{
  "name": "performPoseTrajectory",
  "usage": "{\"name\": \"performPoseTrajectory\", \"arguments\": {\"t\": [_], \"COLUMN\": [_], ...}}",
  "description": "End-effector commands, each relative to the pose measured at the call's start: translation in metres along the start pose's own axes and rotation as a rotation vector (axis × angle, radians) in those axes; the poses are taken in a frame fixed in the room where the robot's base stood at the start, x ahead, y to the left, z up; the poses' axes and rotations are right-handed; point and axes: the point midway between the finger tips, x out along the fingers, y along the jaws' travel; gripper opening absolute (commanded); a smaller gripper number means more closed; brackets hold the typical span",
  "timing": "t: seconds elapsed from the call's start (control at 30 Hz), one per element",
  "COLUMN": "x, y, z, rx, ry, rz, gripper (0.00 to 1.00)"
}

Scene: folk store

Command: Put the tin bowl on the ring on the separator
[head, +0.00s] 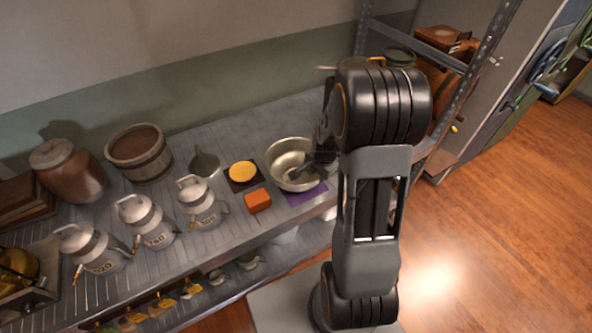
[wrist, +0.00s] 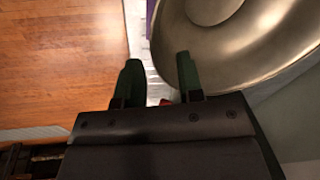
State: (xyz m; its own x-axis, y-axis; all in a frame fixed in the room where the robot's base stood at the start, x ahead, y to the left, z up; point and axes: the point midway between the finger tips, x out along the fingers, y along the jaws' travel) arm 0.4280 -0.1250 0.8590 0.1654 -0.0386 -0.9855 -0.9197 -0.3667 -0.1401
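The tin bowl (head: 272,157) stands upright near the right end of the metal counter, partly over a purple mat (head: 306,195). It fills the upper right of the wrist view (wrist: 265,50). My gripper (head: 312,168) is at the bowl's right side. In the wrist view my gripper (wrist: 160,80) has its fingers apart, the right one overlapping the bowl's rim and the left one outside it. I cannot tell whether they touch the rim. A dark greenish round rim (head: 400,56) shows behind my arm; I cannot tell whether it is the separator's ring.
An orange block (head: 257,201), a yellow disc (head: 243,172) on a dark mat and a grey funnel (head: 204,163) stand left of the bowl. Several metal jugs (head: 200,200) line the counter's front. A wooden tub (head: 139,153) is behind. A metal rack post (head: 482,80) rises right.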

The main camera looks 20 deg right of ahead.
Motion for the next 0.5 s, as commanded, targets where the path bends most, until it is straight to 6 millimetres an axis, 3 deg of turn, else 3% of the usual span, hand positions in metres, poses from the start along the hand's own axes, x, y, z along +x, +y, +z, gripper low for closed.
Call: {"name": "performPoseTrajectory", "arguments": {"t": [0.27,0.5], "x": [0.017,0.049], "y": [0.000,-0.002], "z": [0.001,0.001], "rx": [-0.001,-0.002], "ry": [-0.002,-0.001], "rz": [0.002,0.002], "gripper": [0.34,0.34]}}
